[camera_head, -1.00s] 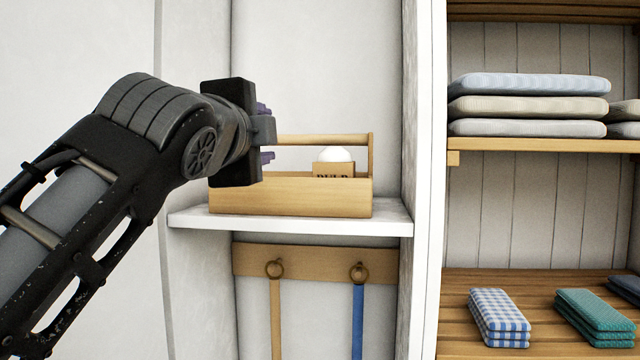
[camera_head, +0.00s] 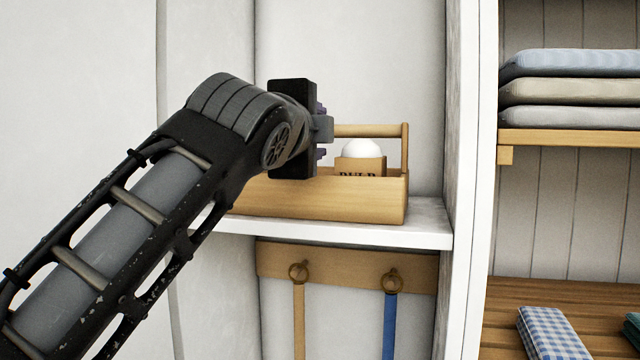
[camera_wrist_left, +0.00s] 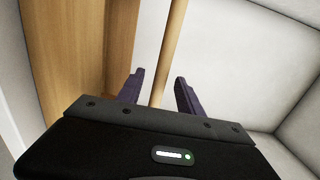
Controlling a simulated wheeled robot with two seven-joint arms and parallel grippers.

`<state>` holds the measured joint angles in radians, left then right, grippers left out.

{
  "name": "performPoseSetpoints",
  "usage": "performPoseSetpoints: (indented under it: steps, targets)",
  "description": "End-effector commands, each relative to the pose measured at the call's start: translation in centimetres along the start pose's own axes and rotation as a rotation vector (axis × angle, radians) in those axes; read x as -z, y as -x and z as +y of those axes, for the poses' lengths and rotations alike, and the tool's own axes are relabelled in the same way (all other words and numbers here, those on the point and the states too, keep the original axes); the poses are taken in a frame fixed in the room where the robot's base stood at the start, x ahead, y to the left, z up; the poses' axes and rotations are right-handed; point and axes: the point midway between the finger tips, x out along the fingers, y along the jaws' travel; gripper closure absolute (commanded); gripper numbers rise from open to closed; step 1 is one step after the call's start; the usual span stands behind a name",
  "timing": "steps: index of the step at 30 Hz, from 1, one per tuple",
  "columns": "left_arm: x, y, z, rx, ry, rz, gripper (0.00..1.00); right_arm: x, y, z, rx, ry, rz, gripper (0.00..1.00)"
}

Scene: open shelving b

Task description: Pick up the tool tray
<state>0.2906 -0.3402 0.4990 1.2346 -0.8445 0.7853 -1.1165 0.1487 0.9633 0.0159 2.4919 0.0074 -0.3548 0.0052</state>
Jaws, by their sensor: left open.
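The tool tray (camera_head: 350,201) is a light wooden open box with a round handle bar (camera_head: 368,131) along its top. It stands upright on a white shelf; my arm hides its left part. My left gripper (camera_head: 323,131) is at the handle's height, over the left-middle of the tray. In the left wrist view, the handle bar (camera_wrist_left: 175,30) runs between the two open purple fingers (camera_wrist_left: 160,79), with visible gaps at the tips. Whether they touch it lower down is hidden. My right gripper is not in view.
A small box (camera_head: 360,166) with a white round top sits in the tray. A white upright (camera_head: 468,150) stands right of the niche. Below the white shelf (camera_head: 400,235) is a peg rail (camera_head: 345,273). Folded cloths lie on wooden shelves at the right.

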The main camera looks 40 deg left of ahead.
Motion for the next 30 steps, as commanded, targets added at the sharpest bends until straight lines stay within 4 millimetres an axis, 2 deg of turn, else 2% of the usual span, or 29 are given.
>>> performPoseSetpoints:
  steps: [10, 21, 30]
  targets:
    - [0.0, -0.4, -0.1, 0.000, 0.000, 0.000, 0.57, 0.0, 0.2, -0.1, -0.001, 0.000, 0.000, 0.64]
    - [0.1, -5.0, -0.2, -0.001, 0.000, 0.000, 0.57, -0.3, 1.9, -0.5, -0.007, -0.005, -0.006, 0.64]
    - [0.1, -5.3, 0.0, 0.001, 0.000, 0.000, 0.57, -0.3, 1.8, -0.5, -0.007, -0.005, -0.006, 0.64]
